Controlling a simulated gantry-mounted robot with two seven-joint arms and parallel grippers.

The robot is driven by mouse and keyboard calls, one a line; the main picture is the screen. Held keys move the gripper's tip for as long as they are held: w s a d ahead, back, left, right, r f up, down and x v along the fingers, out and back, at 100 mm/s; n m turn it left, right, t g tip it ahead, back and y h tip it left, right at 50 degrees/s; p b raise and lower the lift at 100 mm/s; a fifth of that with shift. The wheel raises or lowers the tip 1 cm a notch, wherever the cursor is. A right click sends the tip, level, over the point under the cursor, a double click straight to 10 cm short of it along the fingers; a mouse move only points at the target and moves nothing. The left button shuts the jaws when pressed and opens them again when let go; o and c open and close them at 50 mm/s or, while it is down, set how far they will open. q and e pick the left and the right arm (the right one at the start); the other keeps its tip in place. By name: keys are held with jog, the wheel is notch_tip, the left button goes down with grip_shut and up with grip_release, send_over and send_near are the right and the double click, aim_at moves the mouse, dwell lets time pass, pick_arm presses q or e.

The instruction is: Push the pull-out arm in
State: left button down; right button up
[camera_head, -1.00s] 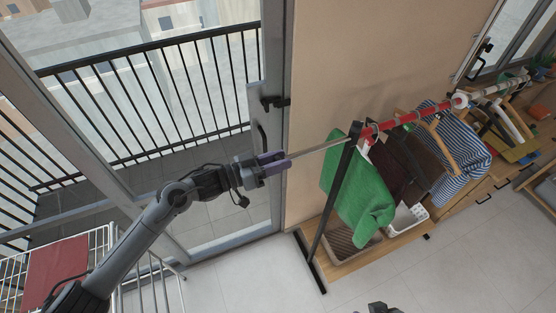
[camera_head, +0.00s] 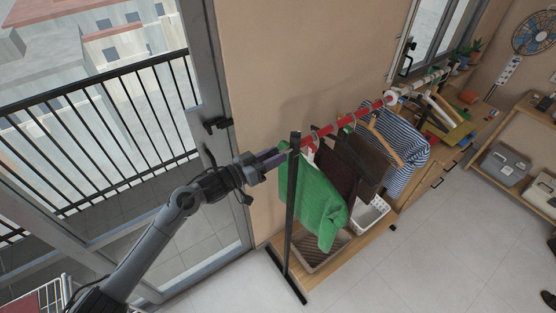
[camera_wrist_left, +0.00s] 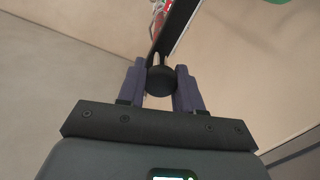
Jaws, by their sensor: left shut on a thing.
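My left gripper (camera_head: 279,153) is at the left end of the clothes rack, close to its black upright post (camera_head: 291,215). In the left wrist view the gripper (camera_wrist_left: 160,78) is shut on the round black end knob (camera_wrist_left: 160,82) of the pull-out arm, one finger on each side. A short pale piece of the pull-out arm (camera_wrist_left: 156,59) shows beyond the knob, leading to the dark post. In the head view the gripper hides most of it. The red rail (camera_head: 345,119) runs from the post to the right. My right gripper is not in view.
A green garment (camera_head: 315,195), dark garments (camera_head: 357,165) and a striped shirt (camera_head: 405,150) hang on the rail. A basket (camera_head: 322,252) and a white basket (camera_head: 369,215) stand below. The balcony door frame (camera_head: 215,100) and handle are left of the gripper.

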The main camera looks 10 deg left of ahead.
pick_arm(q)
jog(key=shift+r, duration=0.4)
jog(key=c, duration=1)
grip_release()
jog(key=shift+o, duration=1.2)
jog(key=shift+f, duration=0.2)
jog(key=shift+a, duration=0.1)
jog(key=b+v, duration=0.2)
jog(key=v, duration=0.8)
jog(key=shift+s+a, duration=0.2)
jog(key=shift+a, duration=0.05)
